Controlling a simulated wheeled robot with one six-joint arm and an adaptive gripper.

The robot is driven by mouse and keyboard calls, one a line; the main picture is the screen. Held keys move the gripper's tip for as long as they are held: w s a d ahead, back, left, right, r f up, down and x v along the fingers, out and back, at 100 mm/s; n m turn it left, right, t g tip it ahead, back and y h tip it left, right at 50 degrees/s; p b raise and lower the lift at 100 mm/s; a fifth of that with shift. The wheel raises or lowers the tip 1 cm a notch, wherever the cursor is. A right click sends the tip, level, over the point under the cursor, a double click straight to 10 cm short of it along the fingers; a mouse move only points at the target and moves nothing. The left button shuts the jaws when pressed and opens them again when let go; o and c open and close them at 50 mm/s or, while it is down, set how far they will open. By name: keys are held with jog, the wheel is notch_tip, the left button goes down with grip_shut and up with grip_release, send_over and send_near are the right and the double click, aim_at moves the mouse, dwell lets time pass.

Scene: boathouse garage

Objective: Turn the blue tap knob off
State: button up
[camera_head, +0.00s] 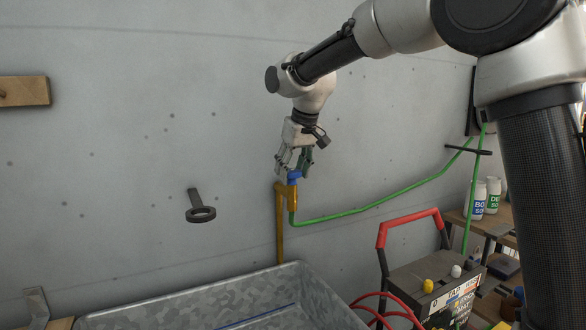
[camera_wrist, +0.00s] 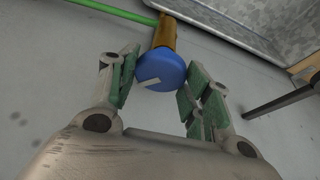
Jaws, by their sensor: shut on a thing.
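The blue tap knob (camera_head: 294,177) sits on top of a brass tap and pipe (camera_head: 280,222) against the grey wall. In the wrist view the knob (camera_wrist: 160,69) is a round blue disc with a pale bar mark slanting across its face. My gripper (camera_head: 295,170) reaches down onto the knob from above. In the wrist view its green-padded fingers (camera_wrist: 158,82) stand on either side of the knob and are shut on it. The exact contact of the pads is hard to see.
A green hose (camera_head: 370,208) runs right from the tap. A galvanised metal trough (camera_head: 220,300) stands below. A black ring holder (camera_head: 201,213) sticks out from the wall at left. A grey machine with a red handle (camera_head: 408,222) stands at right. The wall around the tap is mostly free.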

jog(key=m+h, duration=0.1)
jog(key=m, duration=0.2)
jog(key=m+h, duration=0.1)
jog(key=m, duration=0.3)
jog(key=shift+a+t+h, duration=0.2)
jog(key=shift+t+h, duration=0.1)
jog(key=shift+h, duration=0.1)
jog(key=m+h, duration=0.1)
jog(key=m, duration=0.2)
jog(key=shift+a+m, duration=0.1)
jog(key=shift+m, duration=0.3)
jog(key=m+g+h, duration=0.1)
jog(key=m, duration=0.2)
jog(key=shift+w+m+h, duration=0.1)
jog(key=shift+m+h, duration=0.2)
jog(key=m+g, duration=0.1)
jog(key=m, duration=0.1)
jog(key=m+g, duration=0.1)
jog(key=m, duration=0.2)
jog(key=shift+w+a+h, duration=0.1)
jog(key=shift+h, duration=0.3)
jog(key=shift+w+m+g, duration=0.1)
jog(key=shift+m+g, duration=0.9)
jog(key=shift+m, duration=1.5)
jog(key=o, duration=1)
